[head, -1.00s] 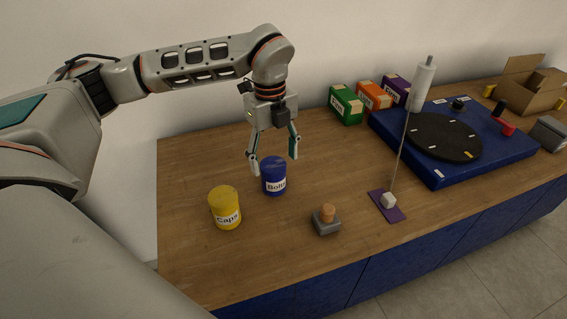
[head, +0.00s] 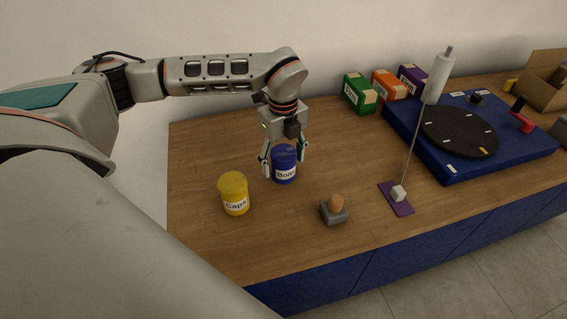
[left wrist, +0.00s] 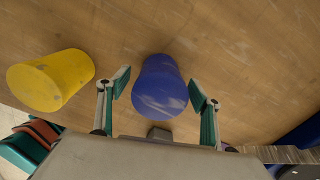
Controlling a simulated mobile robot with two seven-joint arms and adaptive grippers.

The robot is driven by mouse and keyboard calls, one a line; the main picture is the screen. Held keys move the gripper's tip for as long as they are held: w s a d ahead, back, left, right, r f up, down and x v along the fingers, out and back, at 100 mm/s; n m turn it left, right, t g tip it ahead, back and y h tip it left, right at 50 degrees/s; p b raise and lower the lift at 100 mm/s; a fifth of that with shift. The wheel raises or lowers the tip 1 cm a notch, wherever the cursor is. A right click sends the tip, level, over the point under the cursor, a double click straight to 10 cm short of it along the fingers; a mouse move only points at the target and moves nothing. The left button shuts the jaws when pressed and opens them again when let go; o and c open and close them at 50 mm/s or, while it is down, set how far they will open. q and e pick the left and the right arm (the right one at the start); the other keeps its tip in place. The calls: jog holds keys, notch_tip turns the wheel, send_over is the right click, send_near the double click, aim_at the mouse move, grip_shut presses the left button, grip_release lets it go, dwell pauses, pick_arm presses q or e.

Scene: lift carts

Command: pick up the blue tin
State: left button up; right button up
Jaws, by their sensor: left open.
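The blue tin (head: 284,172), with a white label, stands upright on the wooden counter. My left gripper (head: 285,167) is open and has come down around it, with one finger on either side in the head view. In the left wrist view the blue tin (left wrist: 160,88) lies between the two open fingertips (left wrist: 160,92), with a gap on each side. The upper part of the tin is partly behind the gripper in the head view. My right gripper is not in view.
A yellow tin (head: 234,193) stands close by on the left. A purple pad (head: 396,199) with a thin rod, a blue turntable base (head: 447,167) and several small boxes (head: 360,94) are to the right.

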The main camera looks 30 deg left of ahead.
pick_arm(q)
jog(key=c, duration=1.5)
jog(key=shift+r, duration=0.1)
jog(key=shift+c, duration=0.2)
